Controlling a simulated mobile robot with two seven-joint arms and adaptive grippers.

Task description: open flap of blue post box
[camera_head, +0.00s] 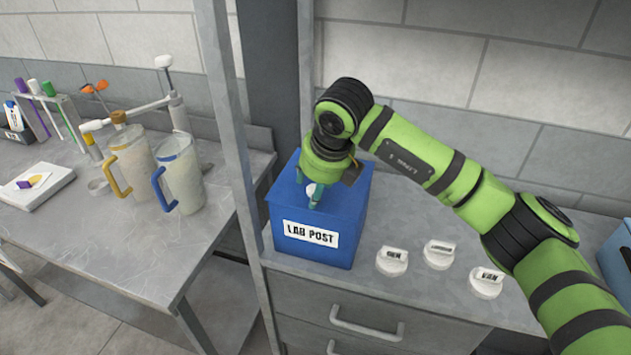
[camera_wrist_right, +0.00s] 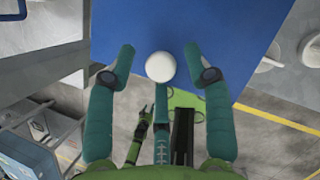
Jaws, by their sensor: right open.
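The blue post box (camera_head: 338,243), labelled "LAB POST", stands on a grey drawer cabinet. My right gripper (camera_head: 314,200) is over the top of the box, pointing down, and partly covers it. A white round knob (camera_head: 311,188) shows between its fingers. In the right wrist view the blue top (camera_wrist_right: 215,35) fills the upper middle, and the white knob (camera_wrist_right: 160,67) lies between the two teal fingertips, with gaps on both sides. The right gripper is open. The flap's edges cannot be made out.
Several white labelled lids (camera_head: 439,254) lie on the cabinet top (camera_head: 385,290) right of the box. A grey upright post (camera_head: 232,130) stands just left of it. Two jugs (camera_head: 179,170) stand on the left bench. A blue container (camera_head: 618,255) is at the right edge.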

